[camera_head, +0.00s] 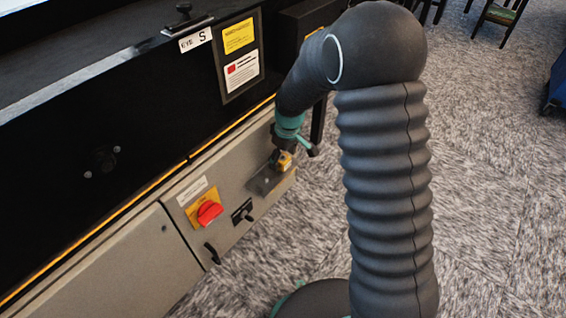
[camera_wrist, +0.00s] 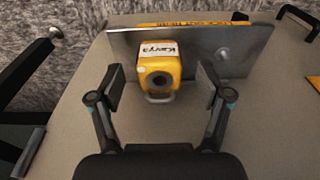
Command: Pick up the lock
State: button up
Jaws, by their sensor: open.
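The lock (camera_wrist: 160,72) is a yellow padlock with a white name label and a dark round keyway, in the middle of the wrist view. It sits at a grey metal plate (camera_wrist: 200,45) with a yellow strip along its edge. My gripper (camera_wrist: 161,85) is open, with one finger on each side of the lock and a visible gap on both sides. In the head view the lock (camera_head: 284,161) is a small yellow block by the plate on the cabinet front, right below my gripper. My gripper's fingertips are hard to make out there.
A red rotary switch (camera_head: 209,212) on a yellow plate and a black handle (camera_head: 243,211) sit left of the lock on the grey cabinet (camera_head: 130,265). The black machine body overhangs above. Carpet floor (camera_head: 480,200) is open to the right.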

jog(key=shift+a+f, duration=0.1)
jog(key=shift+f, duration=0.65)
jog(key=c, duration=1.4)
jog(key=shift+o, duration=0.2)
jog(key=shift+r, duration=0.55)
notch_tip(320, 180, up, 4)
jog(key=shift+s+f, duration=0.15)
jog(key=shift+f, duration=0.1)
jog(key=s+d+r+p, duration=0.4)
jog(key=s+d+r, duration=0.2)
jog(key=s+r, duration=0.3)
jog(key=shift+s+r, duration=0.3)
jog(key=shift+r, duration=0.7)
